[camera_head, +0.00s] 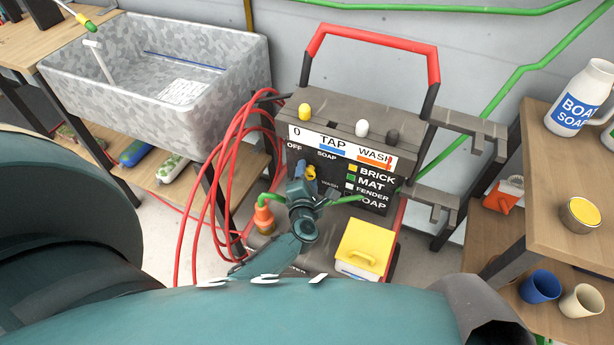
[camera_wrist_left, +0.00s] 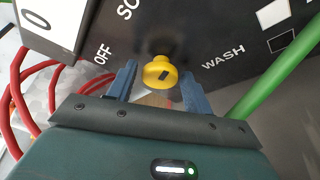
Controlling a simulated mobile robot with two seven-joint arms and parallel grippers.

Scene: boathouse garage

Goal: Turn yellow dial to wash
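The yellow dial (camera_wrist_left: 160,72) sits on the washer's black front panel (camera_wrist_left: 215,30), among the labels OFF, SOAP and WASH. A short dark mark on its face leans slightly up and to the right; I cannot tell which label it is set to. A bit of the dial also shows in the head view (camera_head: 311,173). My left gripper (camera_wrist_left: 160,90) is open, with one blue finger on each side of the dial and a visible gap at the left finger. In the head view my left gripper (camera_head: 305,185) partly hides the panel. My right gripper is not in view.
The washer has a red handle (camera_head: 372,39) and yellow, white and black knobs on top. A red hose (camera_head: 213,165) hangs at its left, near a grey sink (camera_head: 165,65). A yellow-lidded box (camera_head: 364,246) stands below. A wooden shelf (camera_head: 575,245) with bottle and cups is right.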

